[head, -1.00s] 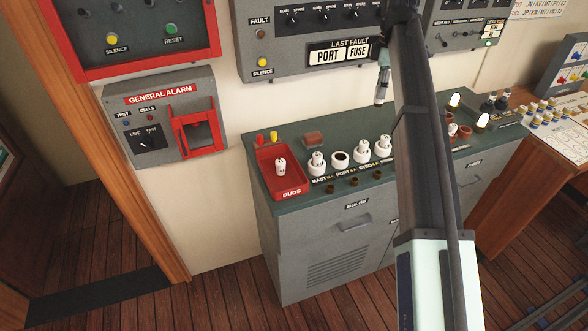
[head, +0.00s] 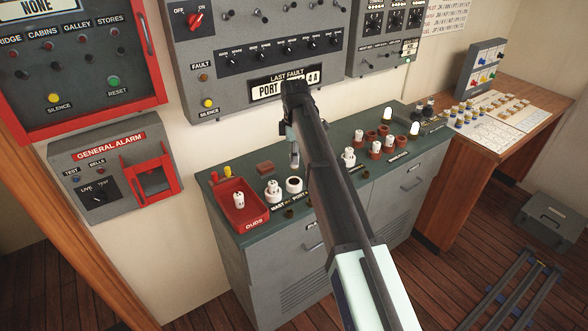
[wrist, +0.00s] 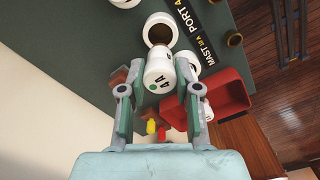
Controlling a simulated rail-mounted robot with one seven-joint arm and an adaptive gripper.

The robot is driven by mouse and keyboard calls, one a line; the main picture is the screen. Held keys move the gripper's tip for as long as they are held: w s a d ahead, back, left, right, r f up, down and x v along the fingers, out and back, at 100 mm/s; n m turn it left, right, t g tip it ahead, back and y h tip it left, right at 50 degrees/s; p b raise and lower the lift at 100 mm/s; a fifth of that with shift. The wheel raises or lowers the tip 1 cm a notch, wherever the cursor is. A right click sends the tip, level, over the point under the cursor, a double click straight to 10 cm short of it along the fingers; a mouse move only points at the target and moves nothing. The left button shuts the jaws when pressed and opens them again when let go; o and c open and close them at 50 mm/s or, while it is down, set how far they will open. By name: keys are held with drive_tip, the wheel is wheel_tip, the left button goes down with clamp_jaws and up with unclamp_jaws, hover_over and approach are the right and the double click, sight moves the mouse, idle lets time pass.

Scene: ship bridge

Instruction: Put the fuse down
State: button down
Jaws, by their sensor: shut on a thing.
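My gripper (wrist: 158,100) is shut on a white fuse (wrist: 160,74) marked 4A with a green dot. In the head view, the arm hides part of my gripper (head: 292,145), which hangs above the green bench top. The fuse's pale lower end shows there. Just beyond the fuse in the wrist view is an open white holder (wrist: 160,25) with a dark, empty-looking bore. This holder also shows in the head view (head: 294,184), in the PORT place. I cannot tell whether fuse and holder touch.
The red DUDS tray (head: 252,222) holds a white fuse (head: 238,200). The filled MAST holder (head: 273,191) stands between tray and open holder. A brown block (head: 265,168) lies behind. More holders and brown cups (head: 375,149) stand to the right.

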drive_tip(key=shift+f+p, duration=0.9)
drive_tip(key=shift+f, duration=2.95)
drive_tip(key=shift+f, duration=0.25)
drive_tip(key=c, duration=0.8)
unclamp_jaws()
wheel_tip(320, 180, up, 13)
drive_tip(key=b, duration=0.3)
drive_tip(key=shift+f, duration=0.2)
